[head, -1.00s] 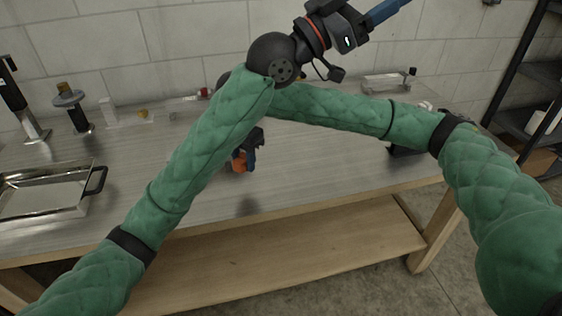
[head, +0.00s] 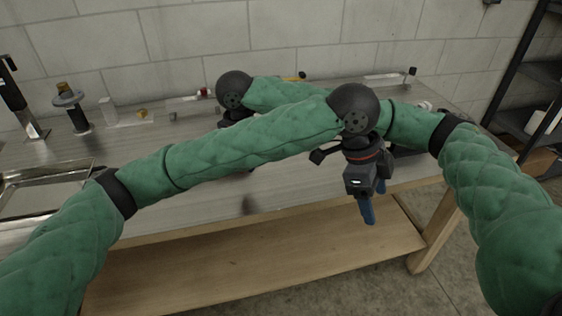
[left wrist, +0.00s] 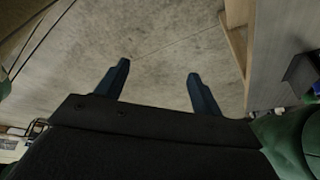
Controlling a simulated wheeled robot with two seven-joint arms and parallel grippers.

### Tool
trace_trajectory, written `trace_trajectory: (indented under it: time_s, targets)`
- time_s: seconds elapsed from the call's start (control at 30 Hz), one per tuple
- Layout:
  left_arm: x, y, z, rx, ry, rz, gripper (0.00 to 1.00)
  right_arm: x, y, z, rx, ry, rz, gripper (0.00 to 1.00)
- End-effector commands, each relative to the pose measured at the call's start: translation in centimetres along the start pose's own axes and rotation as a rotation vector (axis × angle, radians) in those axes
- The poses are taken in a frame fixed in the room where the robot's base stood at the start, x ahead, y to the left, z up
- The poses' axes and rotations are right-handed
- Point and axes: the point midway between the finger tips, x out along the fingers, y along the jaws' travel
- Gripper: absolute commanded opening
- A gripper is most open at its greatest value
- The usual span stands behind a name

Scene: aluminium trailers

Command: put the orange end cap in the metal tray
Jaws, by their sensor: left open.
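The metal tray (head: 40,186) is at the left end of the bench in the head view, partly covered by my left arm. My left gripper (head: 368,212) hangs fingers down near the bench's front edge, right of centre and far from the tray. Its blue fingers are apart and empty in the left wrist view (left wrist: 160,85), with bare floor beyond them. My right arm crosses behind the left one. Its wrist is left of centre, and its fingers are hidden behind my left arm. The orange end cap is not visible now.
The bench top (head: 300,185) is clear in the middle front. A black stand (head: 72,110), a clear block (head: 108,110) and a small yellow piece (head: 142,113) stand at the back left. A dark shelf rack (head: 525,85) is at the right.

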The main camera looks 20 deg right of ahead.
Motion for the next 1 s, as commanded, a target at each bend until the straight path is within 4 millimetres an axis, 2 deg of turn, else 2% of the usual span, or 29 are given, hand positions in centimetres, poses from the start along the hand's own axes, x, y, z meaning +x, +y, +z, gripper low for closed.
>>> trace_trajectory:
  time_s: [0.1, 0.3, 0.67, 1.0]
  targets:
    - [1.3, 1.9, 2.8, 0.052, -0.216, 0.106, 0.67, 0.0, 0.0, 0.0, 0.0, 0.0, 0.0, 0.14]
    - [2.1, 2.7, 5.7, 0.114, -0.478, 0.175, 0.67, 0.0, 0.0, 0.0, 0.0, 0.0, 0.0, 0.14]
    - [2.2, 1.7, 9.5, 0.188, -0.834, 0.168, 0.67, 0.0, 0.0, 0.0, 0.0, 0.0, 0.0, 0.14]
    - [-0.1, -0.1, 14.6, 0.224, -1.172, 0.146, 0.67, 0.0, 0.0, 0.0, 0.0, 0.0, 0.0, 0.14]
